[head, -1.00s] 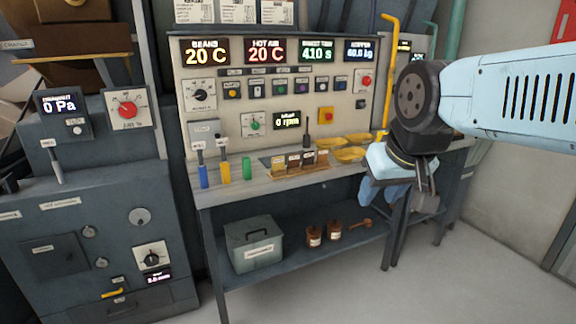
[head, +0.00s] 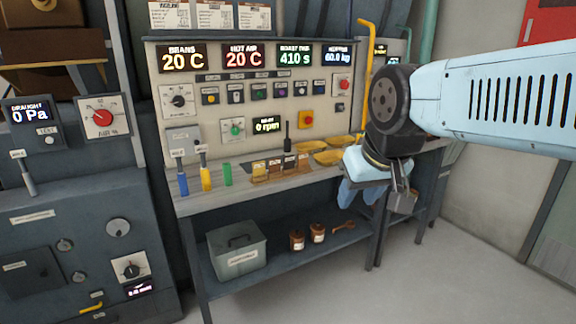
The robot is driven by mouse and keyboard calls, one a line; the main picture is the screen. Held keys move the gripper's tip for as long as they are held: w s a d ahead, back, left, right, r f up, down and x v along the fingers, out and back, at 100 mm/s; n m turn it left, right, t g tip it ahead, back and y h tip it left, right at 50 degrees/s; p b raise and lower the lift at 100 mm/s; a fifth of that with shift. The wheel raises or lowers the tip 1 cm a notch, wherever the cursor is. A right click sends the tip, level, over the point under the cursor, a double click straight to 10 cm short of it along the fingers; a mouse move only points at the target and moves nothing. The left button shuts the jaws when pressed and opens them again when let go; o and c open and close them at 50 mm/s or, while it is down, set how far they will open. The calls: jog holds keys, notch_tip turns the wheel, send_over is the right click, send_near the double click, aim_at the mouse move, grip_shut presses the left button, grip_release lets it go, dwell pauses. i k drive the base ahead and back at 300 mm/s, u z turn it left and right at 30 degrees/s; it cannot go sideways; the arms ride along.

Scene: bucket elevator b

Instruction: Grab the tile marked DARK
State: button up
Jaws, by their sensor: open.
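A row of small tiles in shades from tan to dark brown stands in a wooden rack (head: 283,180) on the bench top. The labels are too small to read, so I cannot tell which says DARK. My gripper (head: 372,193) hangs at the front edge of the bench, to the right of the rack and apart from it. Its fingers point down and hold nothing that I can see.
Yellow scoop-like trays (head: 328,157) lie on the bench (head: 240,190) between rack and arm. Blue, yellow and green upright pieces (head: 205,178) stand left of the rack. A control panel (head: 262,105) rises behind. A grey box (head: 237,250) and two brown jars (head: 297,240) sit on the lower shelf.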

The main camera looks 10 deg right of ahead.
aim_at(289, 160)
jog(key=u, duration=0.65)
jog(key=k, duration=0.75)
jog(key=u, duration=0.9)
jog(key=k, duration=0.6)
jog(key=u, duration=0.4)
jog(key=i, duration=1)
jog(key=z, duration=0.7)
jog(key=i, duration=1.15)
jog(key=z, duration=1.15)
jog(key=i, duration=0.85)
jog(key=z, duration=0.7)
